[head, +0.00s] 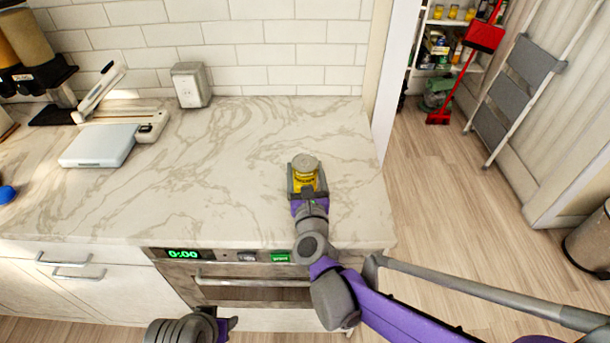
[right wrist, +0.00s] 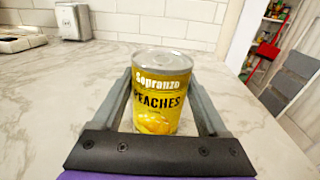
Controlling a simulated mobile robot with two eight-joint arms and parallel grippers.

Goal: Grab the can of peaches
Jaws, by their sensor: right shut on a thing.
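The can of peaches (head: 305,172) is a yellow can with a silver lid, standing upright on the marble counter (head: 235,205). In the right wrist view the can (right wrist: 158,95) shows its label with the word "PEACHES". My right gripper (head: 306,182) is shut on the can, with one finger on each side of it. It also shows in the right wrist view (right wrist: 160,100), with its fingers along the can's sides. Part of my left arm shows at the bottom of the head view, but its fingers cannot be made out clearly.
An oven (head: 245,283) is below the front edge. To the right are open floor, a ladder (head: 520,85) and a bin (head: 592,240). The counter around the can is clear.

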